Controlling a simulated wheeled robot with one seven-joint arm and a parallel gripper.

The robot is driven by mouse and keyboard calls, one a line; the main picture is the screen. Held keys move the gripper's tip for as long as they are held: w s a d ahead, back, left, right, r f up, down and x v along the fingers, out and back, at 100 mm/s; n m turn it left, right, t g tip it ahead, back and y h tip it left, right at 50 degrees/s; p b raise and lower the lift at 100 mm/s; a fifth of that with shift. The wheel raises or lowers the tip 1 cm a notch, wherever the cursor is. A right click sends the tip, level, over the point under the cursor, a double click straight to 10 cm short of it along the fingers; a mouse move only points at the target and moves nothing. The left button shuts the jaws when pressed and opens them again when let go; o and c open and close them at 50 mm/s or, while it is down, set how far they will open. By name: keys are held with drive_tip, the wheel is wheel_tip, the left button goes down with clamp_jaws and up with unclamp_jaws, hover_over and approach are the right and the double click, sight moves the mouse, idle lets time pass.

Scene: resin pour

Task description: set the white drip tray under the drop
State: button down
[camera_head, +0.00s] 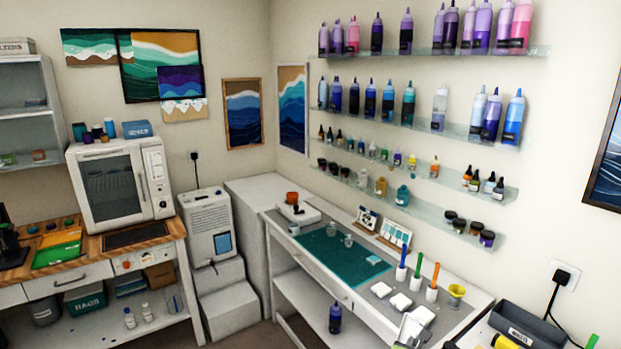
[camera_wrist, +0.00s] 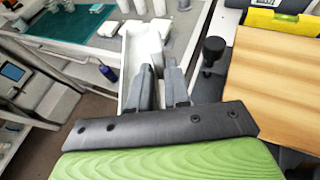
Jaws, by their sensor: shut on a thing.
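The white drip tray (camera_wrist: 138,35) is a long, shallow trough in the wrist view, with its near end at my gripper (camera_wrist: 160,88). The grey fingers are shut on it, partly hiding its near part. In the camera_head view, the tray (camera_head: 411,328) appears to be the white piece at the lower right, by the white table's near end. My gripper is mostly cut off there. I cannot make out a falling drop. A dark purple bottle (camera_head: 335,318) stands low under the table; it also shows in the wrist view (camera_wrist: 108,72).
The white table (camera_head: 350,292) bears a teal mat (camera_head: 335,255) with small cups, white pads, pen holders and a yellow cup (camera_head: 455,296). In the wrist view, a wooden board (camera_wrist: 270,80) and a yellow level (camera_wrist: 272,22) are close on the right.

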drive_tip(key=s+a+f+n+t+y+b, duration=0.1)
drive_tip(key=s+a+f+n+y+b, duration=0.1)
drive_tip(key=a, duration=0.6)
drive_tip(key=s+a+f+n+t+y+b, duration=0.1)
drive_tip(key=s+a+f+n+y, duration=0.3)
drive_tip(key=s+a, duration=0.3)
drive_tip(key=shift+a+f+n+y+b, duration=0.15)
drive_tip(key=shift+a+n+y+b, duration=0.25)
drive_tip(key=shift+a+y, duration=0.3)
